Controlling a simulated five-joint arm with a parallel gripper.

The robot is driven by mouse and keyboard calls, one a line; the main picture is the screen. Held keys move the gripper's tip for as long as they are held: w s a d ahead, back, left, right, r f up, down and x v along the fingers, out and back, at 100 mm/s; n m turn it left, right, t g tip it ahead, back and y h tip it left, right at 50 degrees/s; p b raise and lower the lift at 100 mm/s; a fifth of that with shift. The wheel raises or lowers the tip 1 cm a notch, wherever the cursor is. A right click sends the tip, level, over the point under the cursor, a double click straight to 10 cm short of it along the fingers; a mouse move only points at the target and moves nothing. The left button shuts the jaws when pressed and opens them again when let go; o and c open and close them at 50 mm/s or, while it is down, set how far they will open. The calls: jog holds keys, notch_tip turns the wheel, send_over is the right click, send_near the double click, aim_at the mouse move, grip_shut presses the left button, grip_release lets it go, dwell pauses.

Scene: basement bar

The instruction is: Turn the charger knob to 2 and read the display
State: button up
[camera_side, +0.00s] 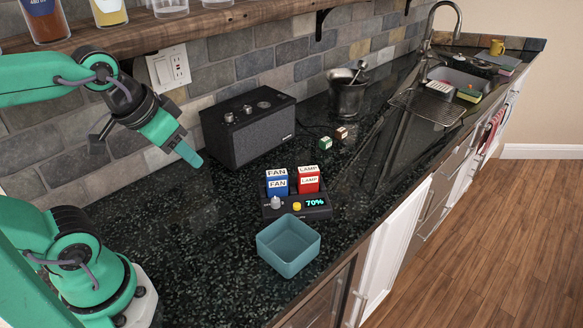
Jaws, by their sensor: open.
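The charger (322,213) is a dark box on the black speckled counter. Its display (315,203) reads 70% in blue. A grey knob (275,204) is at the left of its front, with a yellow button (297,206) beside it; the knob's setting is too small to read. Blue blocks marked FAN (277,183) and red blocks marked LAMP (309,179) stand in the charger. My gripper (184,148) is open, up and left of the charger, above the counter and apart from the knob. I see nothing in it.
An empty teal bin (288,245) stands just in front of the charger, near the counter edge. A black speaker (248,127) stands behind. Two small cubes, green (326,143) and brown (341,133), lie near a metal pot (347,97). The counter left of the charger is clear.

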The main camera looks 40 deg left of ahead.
jog(key=w, duration=0.1)
jog(key=n+g, duration=0.5)
jog(key=n, duration=0.6)
send_over(275, 199)
notch_tip(275, 199, down, 12)
jog(key=shift+s+f, duration=0.15)
jog(key=shift+f, duration=0.05)
jog(key=shift+w+f+n+g, duration=0.2)
jog(key=shift+f+n+g, duration=0.1)
jog(key=shift+f, duration=0.1)
jog(key=shift+f, duration=3.8)
jog(key=shift+c, duration=0.4)
